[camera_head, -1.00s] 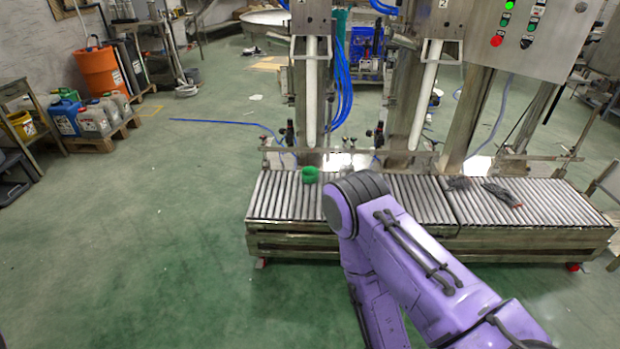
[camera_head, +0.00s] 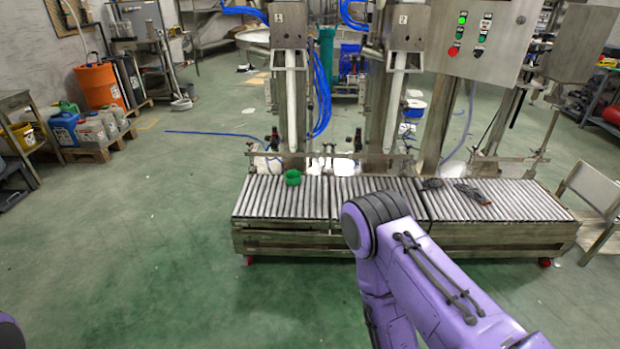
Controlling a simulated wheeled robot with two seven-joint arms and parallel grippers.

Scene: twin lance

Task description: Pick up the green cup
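A green cup (camera_head: 292,178) stands on the roller conveyor (camera_head: 270,200), toward its left part and near the back edge. My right arm reaches in from the lower right, with its bent elbow in front of the conveyor, to the right of the cup. The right gripper is outside the picture. Only a small purple piece of my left arm shows at the lower left corner, and the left gripper is not visible. Nothing touches the cup.
Two filling columns with blue hoses stand behind the conveyor, beside a control box (camera_head: 485,40). Dark items (camera_head: 472,192) lie on the conveyor's right part. A metal chair (camera_head: 597,200) stands at the right.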

